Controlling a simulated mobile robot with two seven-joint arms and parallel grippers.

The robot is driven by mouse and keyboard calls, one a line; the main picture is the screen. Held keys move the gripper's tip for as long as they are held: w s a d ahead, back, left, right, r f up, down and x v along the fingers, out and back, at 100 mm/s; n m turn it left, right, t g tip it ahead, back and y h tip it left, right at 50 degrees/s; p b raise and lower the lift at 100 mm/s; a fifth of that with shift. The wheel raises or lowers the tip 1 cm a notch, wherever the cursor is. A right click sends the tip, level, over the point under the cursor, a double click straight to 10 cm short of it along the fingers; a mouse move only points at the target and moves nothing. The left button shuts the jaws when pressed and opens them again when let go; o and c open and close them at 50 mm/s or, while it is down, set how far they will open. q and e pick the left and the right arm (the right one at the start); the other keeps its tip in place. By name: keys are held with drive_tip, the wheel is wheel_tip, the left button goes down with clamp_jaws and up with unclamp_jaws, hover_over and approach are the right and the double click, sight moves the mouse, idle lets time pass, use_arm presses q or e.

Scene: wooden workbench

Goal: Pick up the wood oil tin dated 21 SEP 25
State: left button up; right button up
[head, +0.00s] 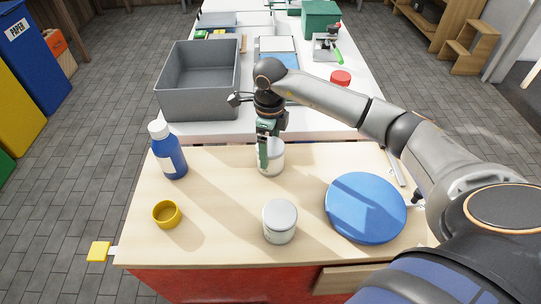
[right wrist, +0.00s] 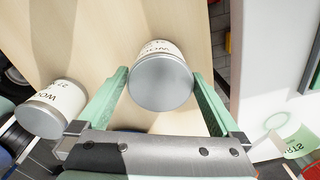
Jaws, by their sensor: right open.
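Two white wood oil tins with grey lids stand on the wooden bench. The far tin (head: 276,160) is partly hidden by my right gripper (head: 266,152), which points down at it. In the right wrist view this tin (right wrist: 160,82) sits between the two green fingers, with its lid facing the camera and a gap visible beside the right finger. The near tin (head: 280,222) stands apart, closer to the front edge; it also shows at the left of the right wrist view (right wrist: 52,105). Both labels are only partly visible and I cannot read either full date. My left gripper is out of view.
A blue bottle (head: 168,151) stands left of the far tin, a yellow ring-like cup (head: 167,214) at front left, and a round blue disc (head: 365,208) at right. A grey crate (head: 199,103) is on the white table behind. Bare wood lies between them.

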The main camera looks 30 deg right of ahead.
wheel_tip(320, 180, down, 3)
drive_tip(key=shift+d+f, duration=0.1)
drive_tip(key=shift+c, duration=0.2)
drive_tip(key=c, duration=1.4)
drive_tip(key=shift+c, duration=0.2)
